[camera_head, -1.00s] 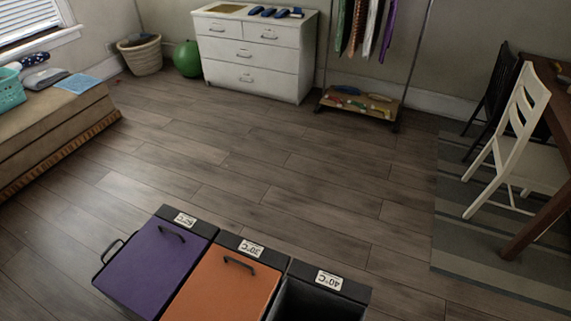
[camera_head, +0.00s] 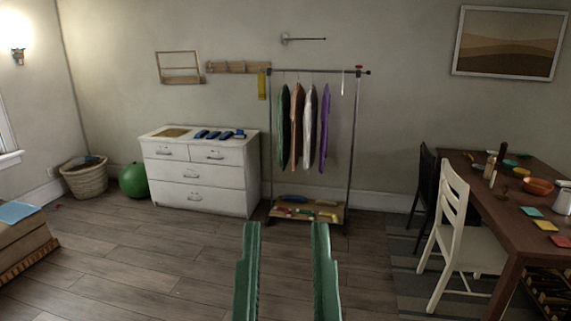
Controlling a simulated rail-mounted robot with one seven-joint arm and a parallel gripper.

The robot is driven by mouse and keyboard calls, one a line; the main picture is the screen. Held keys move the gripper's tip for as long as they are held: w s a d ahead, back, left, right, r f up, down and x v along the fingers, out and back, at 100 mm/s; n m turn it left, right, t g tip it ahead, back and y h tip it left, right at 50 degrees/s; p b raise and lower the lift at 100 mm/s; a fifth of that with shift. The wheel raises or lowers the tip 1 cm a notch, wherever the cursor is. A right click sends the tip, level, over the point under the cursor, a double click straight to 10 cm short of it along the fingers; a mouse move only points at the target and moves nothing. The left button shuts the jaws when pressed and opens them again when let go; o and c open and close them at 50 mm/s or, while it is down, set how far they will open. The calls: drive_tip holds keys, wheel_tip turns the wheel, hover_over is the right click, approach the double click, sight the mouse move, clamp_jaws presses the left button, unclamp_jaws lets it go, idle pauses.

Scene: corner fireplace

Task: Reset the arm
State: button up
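My gripper (camera_head: 286,226) shows at the bottom centre of the head view as two long green fingers pointing up and away. The fingers stand well apart, with only floor and part of the clothes rack's base seen between them. Nothing is held, so it is open. The rest of my arm is out of the picture.
Wooden floor (camera_head: 135,265) is clear ahead. A white dresser (camera_head: 205,180), green ball (camera_head: 133,181) and basket (camera_head: 84,180) stand at the back left. A clothes rack (camera_head: 353,150) stands behind the fingers. A white chair (camera_head: 452,235) and wooden table (camera_head: 500,213) are at right.

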wheel_tip(320, 180, up, 32)
drive_tip(key=p, duration=2.9)
drive_tip(key=shift+a+f, duration=0.15)
drive_tip(key=shift+f, duration=0.05)
drive_tip(key=shift+f, duration=0.1)
